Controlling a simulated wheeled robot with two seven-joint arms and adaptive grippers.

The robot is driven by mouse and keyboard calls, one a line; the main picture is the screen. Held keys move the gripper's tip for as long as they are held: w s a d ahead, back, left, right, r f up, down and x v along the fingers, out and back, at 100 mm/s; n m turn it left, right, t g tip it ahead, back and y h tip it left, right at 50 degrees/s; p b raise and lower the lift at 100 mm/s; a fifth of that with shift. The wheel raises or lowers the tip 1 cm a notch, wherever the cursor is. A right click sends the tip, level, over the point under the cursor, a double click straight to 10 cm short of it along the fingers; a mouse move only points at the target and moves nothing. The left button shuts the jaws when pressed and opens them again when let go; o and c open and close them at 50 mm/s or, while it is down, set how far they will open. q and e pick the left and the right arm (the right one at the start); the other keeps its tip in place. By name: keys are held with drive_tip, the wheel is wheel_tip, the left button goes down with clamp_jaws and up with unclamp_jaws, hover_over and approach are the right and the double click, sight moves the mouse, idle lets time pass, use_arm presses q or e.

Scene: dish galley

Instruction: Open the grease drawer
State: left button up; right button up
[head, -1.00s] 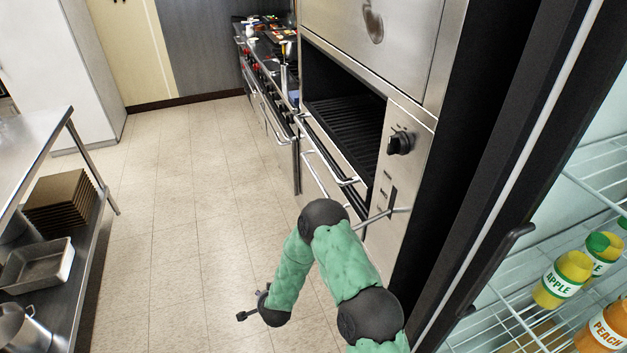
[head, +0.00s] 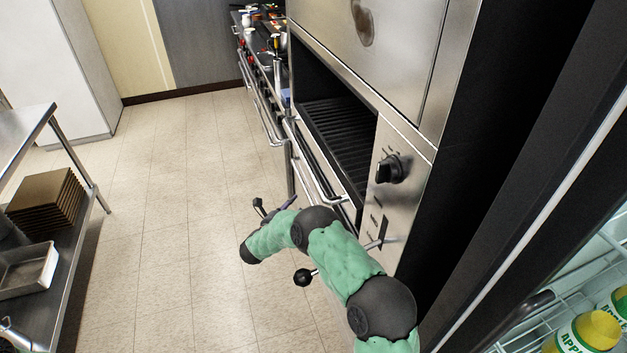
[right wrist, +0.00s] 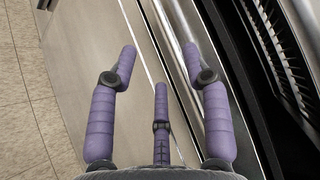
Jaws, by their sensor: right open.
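The broiler's steel front (head: 398,215) stands on the right in the head view, with an open grill slot (head: 340,125). Bar handles (head: 318,185) run along the front below the slot; the grease drawer's own face is largely hidden by my right arm, and I cannot tell which bar is its. My right gripper (head: 272,208) is left of these bars, fingers spread and empty. In the right wrist view, its purple fingers (right wrist: 160,65) are open over a steel panel, and a bright bar (right wrist: 178,22) runs just beyond the fingertips. I cannot tell whether they touch it. My left gripper is out of view.
A lever with a black ball knob (head: 303,277) juts from the broiler beside my right forearm. A black dial (head: 390,168) is above. A fridge rack with juice bottles (head: 588,332) is at right, a steel table (head: 75,245) at left. The floor between is clear.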

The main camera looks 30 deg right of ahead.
sight(305, 190)
drive_tip(key=b+x, duration=0.3)
drive_tip(key=x, duration=0.7)
drive_tip(key=shift+w+d, duration=0.2)
drive_tip(key=shift+d, duration=0.2)
drive_tip(key=shift+r, duration=0.1)
drive_tip(key=shift+a, duration=0.1)
clamp_jaws()
